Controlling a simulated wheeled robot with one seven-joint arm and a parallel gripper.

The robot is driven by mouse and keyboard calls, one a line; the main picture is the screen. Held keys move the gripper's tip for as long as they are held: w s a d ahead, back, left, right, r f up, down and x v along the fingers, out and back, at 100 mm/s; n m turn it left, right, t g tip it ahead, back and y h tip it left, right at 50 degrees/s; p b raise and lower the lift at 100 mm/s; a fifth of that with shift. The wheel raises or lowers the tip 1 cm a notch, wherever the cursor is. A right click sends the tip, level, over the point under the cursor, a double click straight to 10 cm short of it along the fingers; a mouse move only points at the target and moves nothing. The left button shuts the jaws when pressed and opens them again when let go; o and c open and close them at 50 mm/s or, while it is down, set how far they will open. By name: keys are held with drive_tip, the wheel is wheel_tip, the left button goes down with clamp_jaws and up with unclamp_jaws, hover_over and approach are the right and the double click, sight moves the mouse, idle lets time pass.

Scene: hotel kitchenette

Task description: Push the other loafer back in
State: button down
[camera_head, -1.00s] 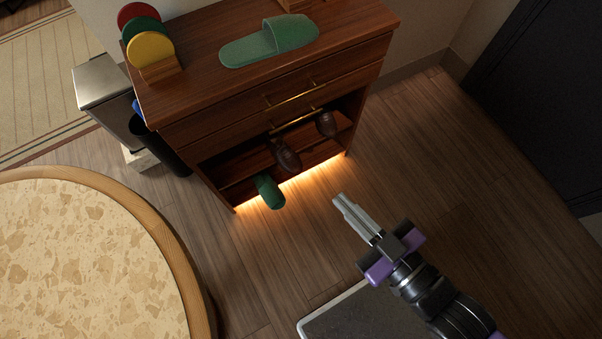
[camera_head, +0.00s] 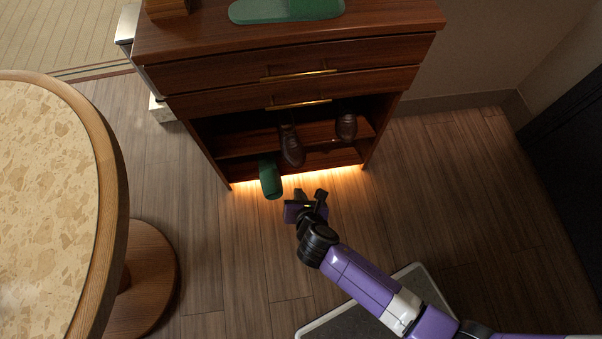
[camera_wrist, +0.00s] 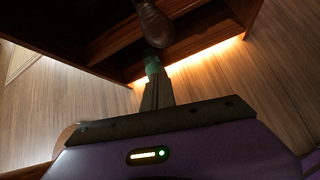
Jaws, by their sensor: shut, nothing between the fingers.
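Two dark brown loafers are on the upper shelf of the open wooden cabinet. The left loafer (camera_head: 292,148) sticks out past the shelf edge, toe toward me. The right loafer (camera_head: 346,125) sits farther in. In the wrist view one brown loafer (camera_wrist: 153,24) shows at the top centre, above the fingers. My gripper (camera_head: 311,194) is shut and empty, low in front of the cabinet, below and apart from the left loafer. Its closed fingers also show in the wrist view (camera_wrist: 156,88), pointing toward the cabinet.
A green slipper (camera_head: 271,180) sticks out of the lower shelf, left of my gripper. Two drawers with brass handles (camera_head: 300,104) are above the shelves. A round table (camera_head: 109,190) stands at left. Floor at right is clear.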

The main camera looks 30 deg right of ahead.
sight(295, 148)
drive_tip(key=shift+w+d+f+n+h+b, duration=0.1)
drive_tip(key=shift+w+d+f+n+b, duration=0.3)
drive_tip(key=shift+w+d+f+b, duration=0.8)
drive_tip(key=shift+w+d+f+n+h+b, duration=0.1)
drive_tip(key=shift+w+d+f+n+b, duration=0.45)
drive_tip(key=shift+w+f, duration=1.15)
drive_tip(key=shift+w+d+f+n+h+b, duration=0.1)
drive_tip(key=shift+w+d+f+n+b, duration=0.15)
drive_tip(key=shift+w+d+f+b, duration=1.15)
drive_tip(key=shift+w+a+r+p, duration=0.35)
drive_tip(key=shift+w+a+r, duration=0.2)
drive_tip(key=shift+a, duration=0.25)
drive_tip(key=w+d, duration=0.1)
drive_tip(key=w, duration=0.2)
drive_tip(key=w+d, duration=0.1)
drive_tip(key=w, duration=0.2)
drive_tip(key=w+d, duration=0.1)
drive_tip(key=w, duration=0.2)
drive_tip(key=shift+f, duration=0.1)
drive_tip(key=shift+s, duration=0.15)
